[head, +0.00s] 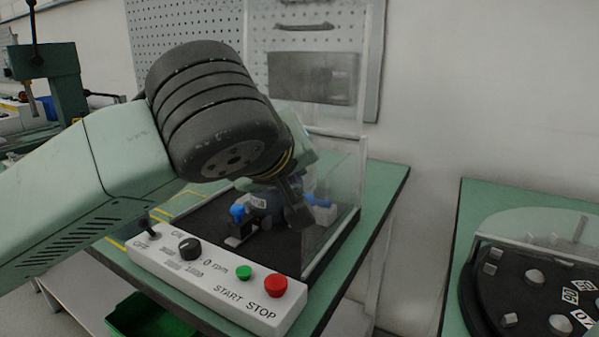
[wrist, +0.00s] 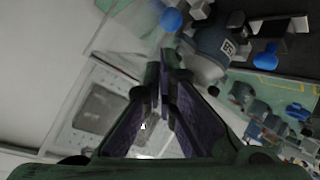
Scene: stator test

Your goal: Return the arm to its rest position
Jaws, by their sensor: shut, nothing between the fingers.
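My gripper (head: 298,212) is shut and empty, at the end of my arm, which reaches in from the left in the head view. In the wrist view its fingertips (wrist: 164,62) are together. It hangs over the test stand, in front of a dark, labelled part with blue clamps (head: 262,203). That part also shows in the wrist view (wrist: 210,48), beside the fingertips. The gripper partly hides it in the head view, so I cannot tell whether they touch.
A clear guard panel (head: 340,185) stands at the stand's right. A white control box (head: 215,285) with a knob, green START and red STOP buttons is in front. A second green table (head: 455,275) with a round black fixture is at right. A green bin (head: 150,318) sits below.

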